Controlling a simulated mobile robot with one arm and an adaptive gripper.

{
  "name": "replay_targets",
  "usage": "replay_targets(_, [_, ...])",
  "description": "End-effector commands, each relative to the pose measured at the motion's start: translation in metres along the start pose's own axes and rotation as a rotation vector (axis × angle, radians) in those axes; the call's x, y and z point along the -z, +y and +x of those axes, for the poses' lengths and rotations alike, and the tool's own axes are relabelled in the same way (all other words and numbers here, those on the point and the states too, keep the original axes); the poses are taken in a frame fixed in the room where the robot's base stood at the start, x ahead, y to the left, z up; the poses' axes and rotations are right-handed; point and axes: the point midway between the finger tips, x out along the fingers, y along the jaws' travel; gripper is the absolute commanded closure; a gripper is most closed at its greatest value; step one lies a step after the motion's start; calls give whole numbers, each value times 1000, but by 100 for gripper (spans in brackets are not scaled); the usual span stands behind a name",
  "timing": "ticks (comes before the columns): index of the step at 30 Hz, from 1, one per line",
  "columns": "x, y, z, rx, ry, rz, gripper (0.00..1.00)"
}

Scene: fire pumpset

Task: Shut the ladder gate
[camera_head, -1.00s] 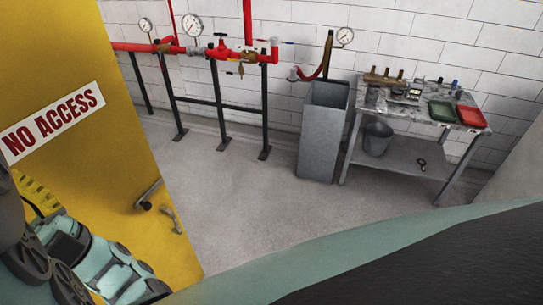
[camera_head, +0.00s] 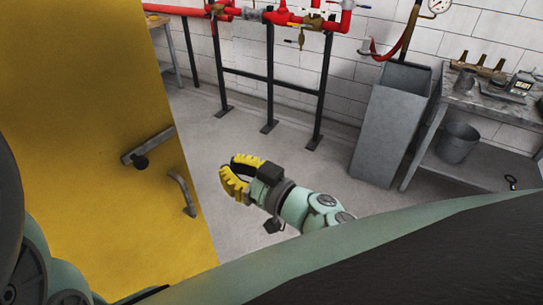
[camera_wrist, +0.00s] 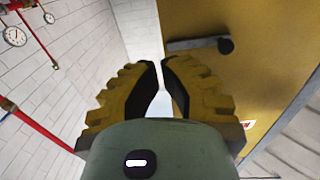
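A yellow door panel (camera_head: 90,130) fills the left of the head view, with its free edge running down to the right. It carries a grey lever handle (camera_head: 147,146) with a dark round knob and, lower, a grey bent handle (camera_head: 181,193). I cannot tell whether this panel is the ladder gate; no ladder shows. My gripper (camera_head: 228,164) is to the right of the panel's edge, empty, its yellow toothed fingers a little apart. In the wrist view the fingertips (camera_wrist: 161,62) have a narrow gap, and the yellow panel (camera_wrist: 265,60) with its lever handle (camera_wrist: 195,43) lies beyond, to the right.
Red pipes (camera_head: 290,18) on black stands run along the white brick wall. A tall grey bin (camera_head: 388,130) and a grey workbench (camera_head: 485,100) with a bucket (camera_head: 458,143) stand at the right. The grey floor (camera_head: 285,160) between is clear.

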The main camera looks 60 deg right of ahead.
Motion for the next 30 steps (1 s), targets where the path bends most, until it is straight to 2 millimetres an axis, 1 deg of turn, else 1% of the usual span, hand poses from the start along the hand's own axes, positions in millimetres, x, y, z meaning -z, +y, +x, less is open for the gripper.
replay_targets(2, [-2, 4, -3, -15, -9, 4, 100])
replay_targets(5, [1, 4, 6, -14, -9, 5, 100])
replay_targets(8, [3, 3, 22, -10, -6, 4, 100])
replay_targets(15, [4, 3, 74, -8, -3, 2, 100])
replay_targets(21, [3, 4, 110, -10, -3, 4, 100])
replay_targets(25, [0, 5, 126, -12, -7, 4, 100])
replay_targets(30, [-1, 4, 136, -10, -8, 2, 100])
